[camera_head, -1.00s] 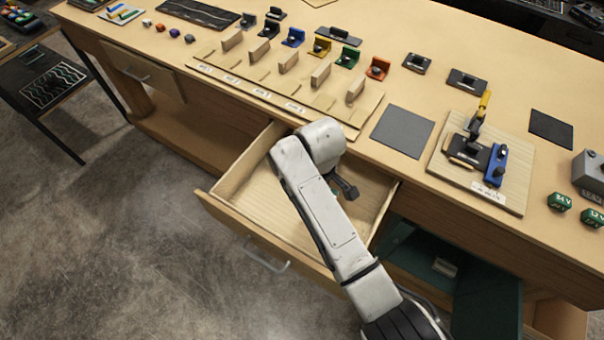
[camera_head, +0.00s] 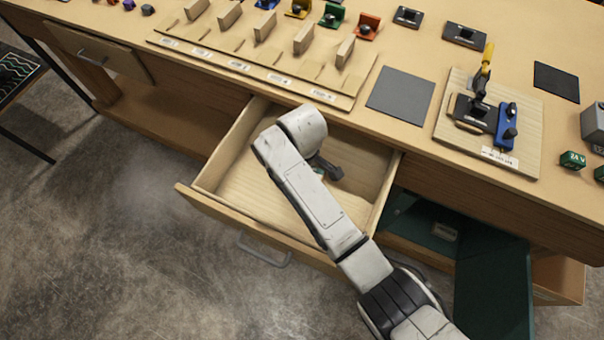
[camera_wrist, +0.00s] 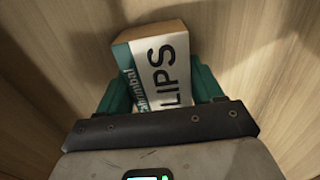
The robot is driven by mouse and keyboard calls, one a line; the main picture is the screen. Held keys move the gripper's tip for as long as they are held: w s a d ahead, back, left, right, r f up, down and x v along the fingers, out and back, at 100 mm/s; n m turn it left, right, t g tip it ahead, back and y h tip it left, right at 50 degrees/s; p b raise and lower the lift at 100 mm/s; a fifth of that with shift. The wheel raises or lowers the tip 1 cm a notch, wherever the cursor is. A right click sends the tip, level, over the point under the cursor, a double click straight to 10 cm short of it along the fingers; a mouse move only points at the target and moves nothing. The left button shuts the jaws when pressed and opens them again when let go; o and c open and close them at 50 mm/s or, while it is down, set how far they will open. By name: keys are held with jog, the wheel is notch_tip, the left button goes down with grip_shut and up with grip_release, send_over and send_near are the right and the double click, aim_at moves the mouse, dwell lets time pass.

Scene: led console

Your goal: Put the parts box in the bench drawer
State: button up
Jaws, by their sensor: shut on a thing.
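The bench drawer (camera_head: 225,209) stands pulled open under the bench top, with a pale wood inside. My gripper (camera_wrist: 163,95) is down inside the drawer and shut on the parts box (camera_wrist: 155,65). I cannot tell whether the box touches the drawer floor. In the head view my arm hides nearly all of the box and the fingers.
An open green compartment (camera_head: 450,245) with a small pale item is right of the drawer. The bench top above holds a slotted wooden rack (camera_head: 262,68), a dark grey mat (camera_head: 401,95) and a toggle-clamp board (camera_head: 490,125). The drawer's left part is empty.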

jog(key=shift+r, duration=0.1)
jog(key=o, duration=1.1)
jog(key=shift+o, duration=0.2)
notch_tip(320, 180, up, 12)
